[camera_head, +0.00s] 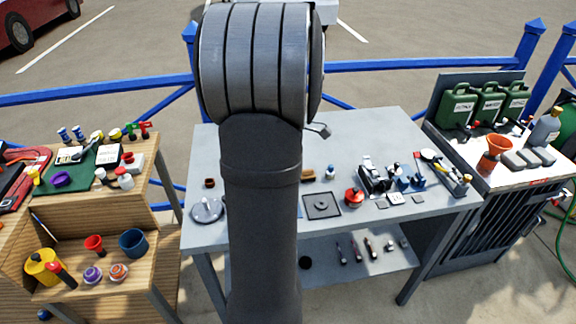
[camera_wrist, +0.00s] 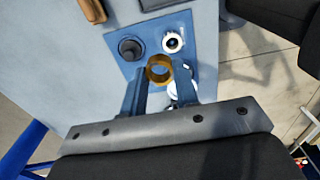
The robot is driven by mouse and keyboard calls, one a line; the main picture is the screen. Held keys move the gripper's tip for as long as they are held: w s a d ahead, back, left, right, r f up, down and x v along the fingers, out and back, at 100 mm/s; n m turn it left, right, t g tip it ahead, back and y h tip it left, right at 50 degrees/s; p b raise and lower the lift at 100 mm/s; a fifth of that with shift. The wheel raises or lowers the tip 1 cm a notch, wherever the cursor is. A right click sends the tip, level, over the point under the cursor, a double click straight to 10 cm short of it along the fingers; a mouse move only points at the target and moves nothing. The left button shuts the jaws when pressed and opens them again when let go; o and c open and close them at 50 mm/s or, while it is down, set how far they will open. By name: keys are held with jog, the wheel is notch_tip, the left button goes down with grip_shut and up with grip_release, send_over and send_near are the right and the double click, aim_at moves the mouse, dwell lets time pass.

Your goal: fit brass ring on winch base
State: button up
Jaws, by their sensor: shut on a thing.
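In the wrist view my gripper (camera_wrist: 160,78) is shut on a brass ring (camera_wrist: 150,74), held between its two blue-grey fingers. Beneath it is a blue plate (camera_wrist: 200,52) on the grey table. The plate bears a dark round stepped piece (camera_wrist: 130,48) at the upper left and a pale round fitting with a dark centre (camera_wrist: 173,42) at the upper right. Another pale round part (camera_wrist: 172,91) is partly hidden by the right finger. I cannot tell which fitting is the winch base, nor how high the ring is above the plate. In the head view my arm hides gripper and ring.
The grey table (camera_head: 400,130) has clear room at its back. A square plate (camera_head: 321,205), a red round item (camera_head: 354,197) and small hardware stand right of my arm. A round grey disc (camera_head: 208,210) lies left. A wooden bench (camera_head: 150,190) stands further left.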

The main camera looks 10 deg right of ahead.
jog(key=shift+r, duration=0.15)
jog(key=shift+r, duration=1.35)
jog(key=n, duration=0.5)
send_over(204, 199)
notch_tip(204, 199, down, 5)
jog(key=shift+d+f, duration=0.15)
jog(key=shift+f, duration=0.05)
jog(key=shift+a+f, duration=0.2)
jog(key=shift+f, duration=1.35)
jog(key=shift+f, duration=2.55)
jog(key=o, duration=1)
